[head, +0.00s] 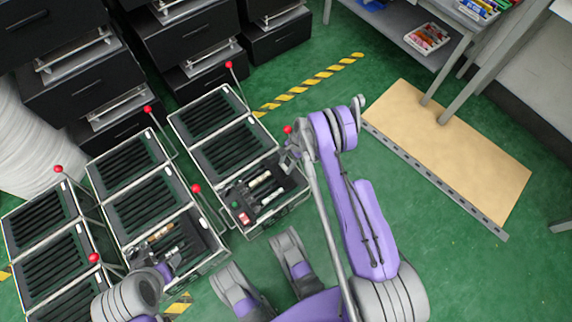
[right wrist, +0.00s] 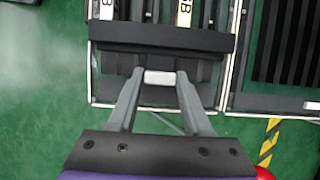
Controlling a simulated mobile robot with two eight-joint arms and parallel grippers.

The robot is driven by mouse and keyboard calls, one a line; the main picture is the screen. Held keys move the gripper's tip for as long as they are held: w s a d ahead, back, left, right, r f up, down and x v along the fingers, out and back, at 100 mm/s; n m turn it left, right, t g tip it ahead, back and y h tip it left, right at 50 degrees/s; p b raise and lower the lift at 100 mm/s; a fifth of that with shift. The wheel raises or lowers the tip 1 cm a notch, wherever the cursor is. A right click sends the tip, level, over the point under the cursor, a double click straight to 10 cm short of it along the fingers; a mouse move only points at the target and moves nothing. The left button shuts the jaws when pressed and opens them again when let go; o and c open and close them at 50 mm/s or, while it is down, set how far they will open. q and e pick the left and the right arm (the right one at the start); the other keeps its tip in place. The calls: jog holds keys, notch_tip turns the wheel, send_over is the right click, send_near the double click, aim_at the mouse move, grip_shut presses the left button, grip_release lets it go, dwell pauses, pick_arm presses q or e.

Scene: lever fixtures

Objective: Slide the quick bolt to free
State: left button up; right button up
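Several black racks with metal frames and red-knobbed levers stand on the floor. The right-hand rack (head: 225,150) has a front tray holding white-labelled cylinders (head: 265,190). My right gripper (head: 292,152) is at this rack's right edge, close to a red knob (head: 288,130). In the right wrist view its two fingers (right wrist: 160,78) stand apart, with a small pale block (right wrist: 159,77) between their tips; I cannot tell whether they touch it. No part is clearly recognisable as the quick bolt. My left gripper (head: 168,270) is small and partly hidden beside the middle rack (head: 150,190).
Black drawer cabinets (head: 190,40) stand behind the racks. Yellow-black tape (head: 310,82) marks the green floor. A tan board (head: 450,150) lies at the right, below a grey shelf (head: 400,25). Floor between the rack and board is clear apart from my arm.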

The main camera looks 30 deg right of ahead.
grip_shut()
dwell(1.0)
